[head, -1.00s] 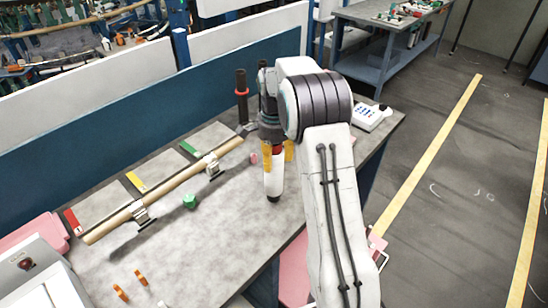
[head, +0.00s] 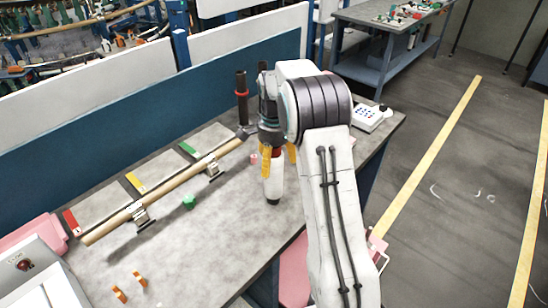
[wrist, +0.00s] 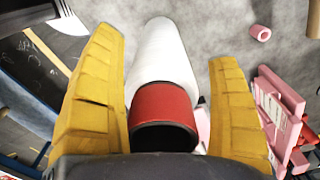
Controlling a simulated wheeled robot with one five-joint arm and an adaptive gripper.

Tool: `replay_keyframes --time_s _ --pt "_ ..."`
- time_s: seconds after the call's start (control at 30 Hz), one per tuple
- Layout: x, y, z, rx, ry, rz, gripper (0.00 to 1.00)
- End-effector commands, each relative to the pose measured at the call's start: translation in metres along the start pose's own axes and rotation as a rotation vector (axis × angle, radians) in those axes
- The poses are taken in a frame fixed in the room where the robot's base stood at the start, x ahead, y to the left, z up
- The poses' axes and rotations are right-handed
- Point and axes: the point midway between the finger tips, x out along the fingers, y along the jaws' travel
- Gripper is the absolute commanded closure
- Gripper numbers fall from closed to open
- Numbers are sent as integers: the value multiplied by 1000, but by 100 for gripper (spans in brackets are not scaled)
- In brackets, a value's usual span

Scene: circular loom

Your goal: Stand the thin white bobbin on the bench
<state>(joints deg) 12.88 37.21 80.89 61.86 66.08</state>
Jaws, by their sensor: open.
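The thin white bobbin (head: 273,187) stands upright in the head view, its dark lower end at the bench top (head: 225,240) near the right edge. A red band and dark rim mark its upper end. In the wrist view the white body (wrist: 163,58) runs away from me, with the red band (wrist: 163,103) nearest. My gripper (head: 278,161) is around the bobbin's upper part, pointing down. Its yellow fingers are open, one on each side, with gaps to the bobbin in the wrist view (wrist: 168,95). My palm hides part of the top.
A wooden rod (head: 165,192) on brackets lies across the bench to the left. A green piece (head: 188,202), a small pink ring (head: 253,158) and orange pieces (head: 140,279) lie nearby. A dark post with a red ring (head: 241,95) stands behind. A keypad device (head: 368,118) is at the right.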

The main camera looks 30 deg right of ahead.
Motion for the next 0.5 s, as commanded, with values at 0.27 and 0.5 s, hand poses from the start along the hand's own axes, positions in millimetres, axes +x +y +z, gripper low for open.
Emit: replay_keyframes --time_s 0.27,0.5 --pt "-24 -1 0 0 2 -4 19" --pt "-66 -1 0 0 2 -5 19"
